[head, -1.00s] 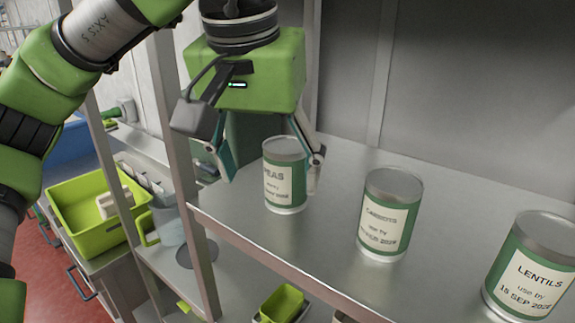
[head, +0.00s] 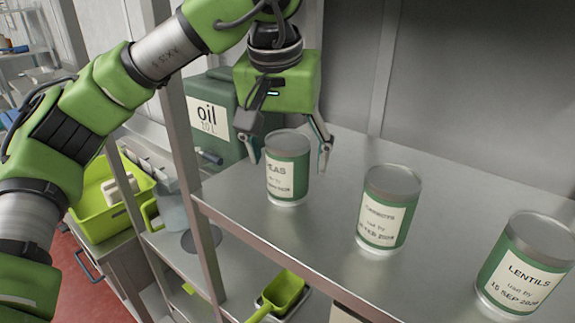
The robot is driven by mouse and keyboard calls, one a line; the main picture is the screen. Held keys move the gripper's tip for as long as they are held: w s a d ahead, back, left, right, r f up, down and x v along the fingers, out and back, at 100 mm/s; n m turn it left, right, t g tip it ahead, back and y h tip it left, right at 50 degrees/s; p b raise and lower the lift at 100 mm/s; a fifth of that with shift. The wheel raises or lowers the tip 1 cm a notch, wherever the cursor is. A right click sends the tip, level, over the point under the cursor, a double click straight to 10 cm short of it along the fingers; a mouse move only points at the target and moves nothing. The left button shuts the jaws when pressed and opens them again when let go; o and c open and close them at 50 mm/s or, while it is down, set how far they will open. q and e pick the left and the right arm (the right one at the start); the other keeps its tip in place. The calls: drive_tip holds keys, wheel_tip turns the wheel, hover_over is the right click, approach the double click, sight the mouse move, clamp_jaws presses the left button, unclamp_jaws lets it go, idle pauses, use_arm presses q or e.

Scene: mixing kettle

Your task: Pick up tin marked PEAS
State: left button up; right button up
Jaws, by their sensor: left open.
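The PEAS tin (head: 288,170), green with a white label reading "EAS", stands upright on the steel shelf (head: 330,240) near its left end. My left gripper (head: 290,158) is open and points down at this tin. One finger is at the tin's left and the other at its right, near the upper part. I cannot tell whether the fingers touch it. My right gripper is not in view.
A CARROTS tin (head: 388,210) and a LENTILS tin (head: 522,265) stand to the right on the same shelf. A green oil container (head: 215,100) is behind at left. A shelf post (head: 190,170) stands left of the tin. Lime trays (head: 100,205) and a lime scoop (head: 283,290) sit lower.

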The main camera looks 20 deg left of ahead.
use_arm(q)
drive_tip(key=c, duration=1.6)
